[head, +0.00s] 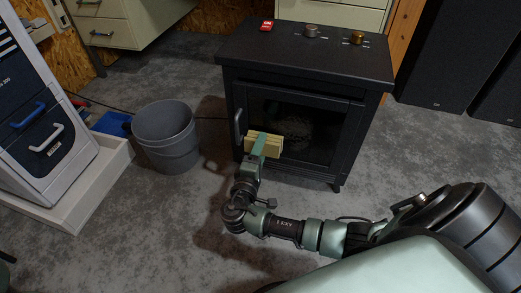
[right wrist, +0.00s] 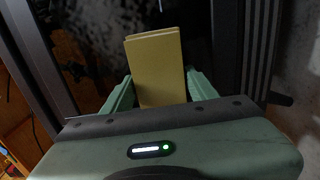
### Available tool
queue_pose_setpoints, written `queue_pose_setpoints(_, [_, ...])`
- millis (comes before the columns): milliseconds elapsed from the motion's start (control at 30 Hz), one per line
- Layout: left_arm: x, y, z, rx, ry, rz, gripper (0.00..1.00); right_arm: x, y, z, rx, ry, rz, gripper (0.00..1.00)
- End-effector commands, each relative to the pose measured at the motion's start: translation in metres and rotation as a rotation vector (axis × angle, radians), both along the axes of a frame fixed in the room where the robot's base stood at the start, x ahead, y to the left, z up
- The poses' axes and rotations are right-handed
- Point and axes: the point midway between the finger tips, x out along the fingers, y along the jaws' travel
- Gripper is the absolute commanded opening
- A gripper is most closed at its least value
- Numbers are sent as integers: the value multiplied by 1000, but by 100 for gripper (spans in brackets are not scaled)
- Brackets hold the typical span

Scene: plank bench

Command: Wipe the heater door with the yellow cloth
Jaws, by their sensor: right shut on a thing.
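The heater (head: 300,60) is a black stove-like box with a dark glass door (head: 310,125) on its front and a handle (head: 240,127) at the door's left side. My right gripper (head: 264,144) is shut on the yellow cloth (head: 277,146), a folded pale yellow block. The cloth is in front of the lower left of the door; I cannot tell whether it touches the glass. In the right wrist view the cloth (right wrist: 155,65) stands out between the fingers toward the dark door. My left gripper is not in view.
A grey bin (head: 167,135) stands on the floor left of the heater. Further left is a white and blue cabinet (head: 40,120) in a pale tray (head: 100,185). Two knobs and a small red thing (head: 267,25) are on the heater top. Dark speakers (head: 448,55) stand at right.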

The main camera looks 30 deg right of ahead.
Motion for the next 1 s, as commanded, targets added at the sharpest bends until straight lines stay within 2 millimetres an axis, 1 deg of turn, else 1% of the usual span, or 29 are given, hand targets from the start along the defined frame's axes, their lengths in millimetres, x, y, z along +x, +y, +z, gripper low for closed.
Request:
queue_pose_setpoints(667, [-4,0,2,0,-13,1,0,8,-10,0,-1,-1,1,26])
queue_pose_setpoints(833, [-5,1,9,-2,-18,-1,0,0,-16,2,-2,2,-1,26])
queue_pose_setpoints(867, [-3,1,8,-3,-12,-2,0,-3,-18,2,-2,2,-1,26])
queue_pose_setpoints(900, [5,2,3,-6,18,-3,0,-5,-20,3,-1,2,0,26])
queue_pose_setpoints(933, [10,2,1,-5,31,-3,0,-7,-21,3,-1,2,0,26])
queue_pose_setpoints(1000, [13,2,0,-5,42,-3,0,-12,-24,2,-1,2,1,26])
